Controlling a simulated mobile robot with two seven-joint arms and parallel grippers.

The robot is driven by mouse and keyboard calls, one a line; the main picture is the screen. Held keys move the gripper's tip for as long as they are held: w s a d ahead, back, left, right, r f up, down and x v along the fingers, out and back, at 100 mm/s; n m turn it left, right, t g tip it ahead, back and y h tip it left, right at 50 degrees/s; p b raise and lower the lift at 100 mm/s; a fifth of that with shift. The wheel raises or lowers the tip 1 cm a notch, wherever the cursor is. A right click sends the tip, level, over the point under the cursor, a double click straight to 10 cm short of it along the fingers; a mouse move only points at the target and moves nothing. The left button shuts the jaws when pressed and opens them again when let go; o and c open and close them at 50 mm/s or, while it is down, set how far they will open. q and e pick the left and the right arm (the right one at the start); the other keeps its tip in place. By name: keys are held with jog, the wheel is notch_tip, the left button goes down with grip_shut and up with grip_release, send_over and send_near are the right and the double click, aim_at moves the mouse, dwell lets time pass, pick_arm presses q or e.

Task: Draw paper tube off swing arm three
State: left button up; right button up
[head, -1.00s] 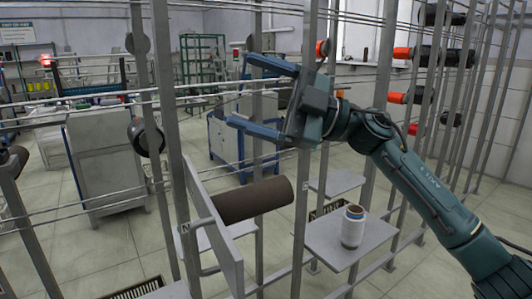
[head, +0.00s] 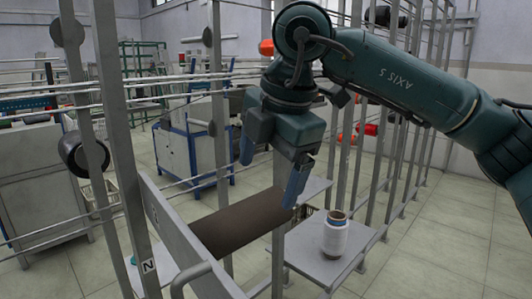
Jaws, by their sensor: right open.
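The paper tube (head: 240,226) is a dark brown cylinder lying sideways, its left end against a grey board (head: 182,238) on the rack. I cannot read which swing arm number it sits on. My right gripper (head: 269,182) points down above the tube's right half, with its two blue fingers spread apart. One finger is behind the tube's line and the other overlaps its right end in the picture. I cannot tell whether that finger touches it. Nothing shows between the fingers. My left gripper is out of view.
Upright grey posts (head: 121,150) and horizontal rods surround the tube. A blue and white cabinet (head: 190,155) stands behind. Open floor lies at the right.

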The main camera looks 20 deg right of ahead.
aim_at(259, 201)
jog(key=x, duration=1)
jog(key=shift+a, duration=0.1)
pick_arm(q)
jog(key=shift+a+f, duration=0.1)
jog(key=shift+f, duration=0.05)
pick_arm(e)
jog(key=shift+c, duration=0.5)
jog(key=c, duration=1)
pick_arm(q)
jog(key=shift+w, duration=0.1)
pick_arm(e)
jog(key=shift+r, duration=0.4)
jog(key=shift+w+d+r, duration=0.1)
jog(key=shift+w+d, duration=0.25)
jog(key=shift+d, duration=0.5)
jog(key=shift+w+d+r, duration=0.1)
jog(key=shift+w+d, duration=0.2)
jog(key=shift+d, duration=0.5)
jog(key=shift+w+d, duration=0.35)
jog(key=shift+d, duration=0.5)
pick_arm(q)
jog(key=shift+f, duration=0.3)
pick_arm(e)
jog(key=shift+w+d+r, duration=0.1)
jog(key=shift+w+d, duration=0.1)
jog(key=shift+d, duration=0.45)
jog(key=shift+w+d+r, duration=0.1)
jog(key=shift+w+d, duration=0.15)
jog(key=shift+d, duration=0.35)
